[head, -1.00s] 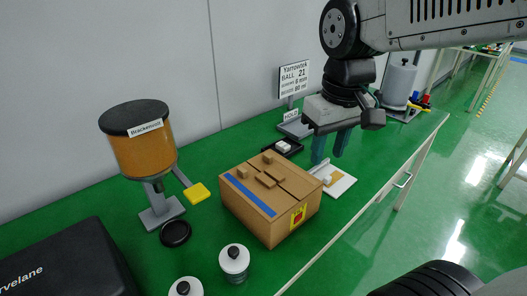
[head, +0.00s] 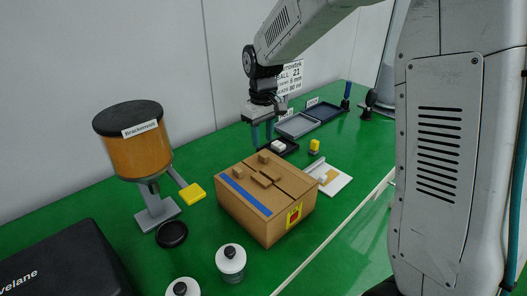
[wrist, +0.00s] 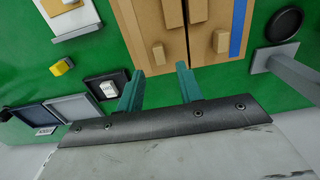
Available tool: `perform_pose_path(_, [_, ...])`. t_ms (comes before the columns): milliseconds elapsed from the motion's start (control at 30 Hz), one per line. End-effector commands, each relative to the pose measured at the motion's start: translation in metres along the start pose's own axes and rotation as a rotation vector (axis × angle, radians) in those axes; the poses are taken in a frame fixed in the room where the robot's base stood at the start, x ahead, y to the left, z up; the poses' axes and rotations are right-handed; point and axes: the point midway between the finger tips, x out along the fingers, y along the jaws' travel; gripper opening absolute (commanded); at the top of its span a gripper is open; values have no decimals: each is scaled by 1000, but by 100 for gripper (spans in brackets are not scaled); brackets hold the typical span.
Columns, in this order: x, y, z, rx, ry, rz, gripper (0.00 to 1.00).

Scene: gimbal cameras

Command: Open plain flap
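The cardboard box (head: 262,225) stands on the green bench with its top closed. Its plain flap (head: 290,182) lies flat beside the flap with the blue stripe (head: 245,193). In the wrist view the plain flap (wrist: 143,22) is on the left and the blue-striped flap (wrist: 217,15) on the right. Each flap has a bar handle near the seam and a small block near the edge; one block (wrist: 158,53) is on the plain flap. My gripper (head: 262,138) is open and empty behind the box, its fingers (wrist: 158,85) apart and pointing towards the box's back edge.
A brown hopper (head: 140,145) with a yellow paddle stands left. Dark tray (head: 290,148) with a white block, a yellow item (head: 314,146), and grey tray (head: 298,125) lie behind and right. White-lidded jars (head: 231,260) stand in front; a black case (head: 60,265) is front left.

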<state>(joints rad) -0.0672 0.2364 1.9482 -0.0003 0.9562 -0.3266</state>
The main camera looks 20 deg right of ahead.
Motion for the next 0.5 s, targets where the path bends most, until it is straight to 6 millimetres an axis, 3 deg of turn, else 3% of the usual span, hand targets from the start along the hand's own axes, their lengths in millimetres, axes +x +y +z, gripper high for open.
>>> perform_pose_path(233, [41, 0, 1, 2, -3, -1, 36])
perform_pose_path(500, [57, 0, 1, 1, -2, 0, 36])
